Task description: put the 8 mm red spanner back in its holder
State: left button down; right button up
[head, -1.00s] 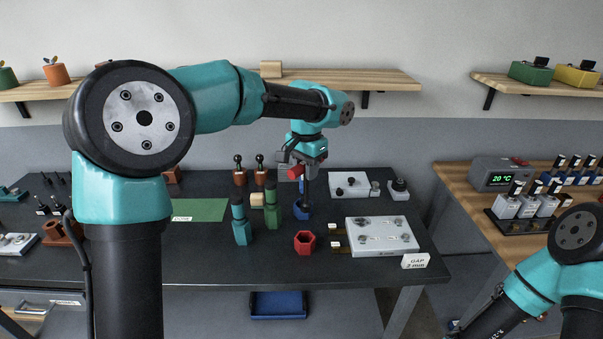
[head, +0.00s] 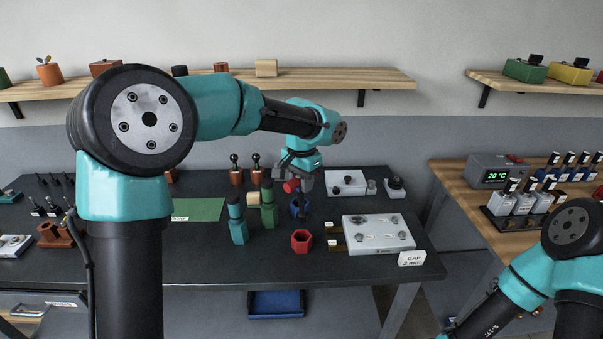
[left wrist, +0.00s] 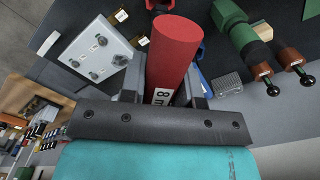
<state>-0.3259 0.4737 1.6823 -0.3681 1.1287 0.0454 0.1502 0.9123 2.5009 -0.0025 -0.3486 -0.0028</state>
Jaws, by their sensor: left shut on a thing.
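My left gripper (head: 298,187) is shut on the red spanner (head: 291,186), held above the dark bench. In the left wrist view the spanner is a thick red cylinder (left wrist: 176,50) between the jaws, with a white label partly reading "8 m". The red hexagonal holder (head: 301,241) stands on the bench, in front of and below the gripper; its opening faces up and looks empty. The spanner is apart from it. A blue holder (head: 297,210) stands just below the gripper, partly hidden by it. My right gripper is out of view.
Teal (head: 237,225) and green (head: 268,205) holders with upright tools stand left of the red one. A light grey plate (head: 377,235) lies to its right, with a "GAP 2 mm" card (head: 412,258). Bare bench lies in front of the red holder.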

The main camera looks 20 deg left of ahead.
aim_at(301, 215)
pick_arm(q)
jog(key=shift+f, duration=0.85)
jog(key=shift+f, duration=4.9)
jog(key=c, duration=0.8)
grip_release()
notch_tip(301, 215, up, 18)
jog(key=shift+f, duration=0.25)
jog(key=shift+a, duration=0.1)
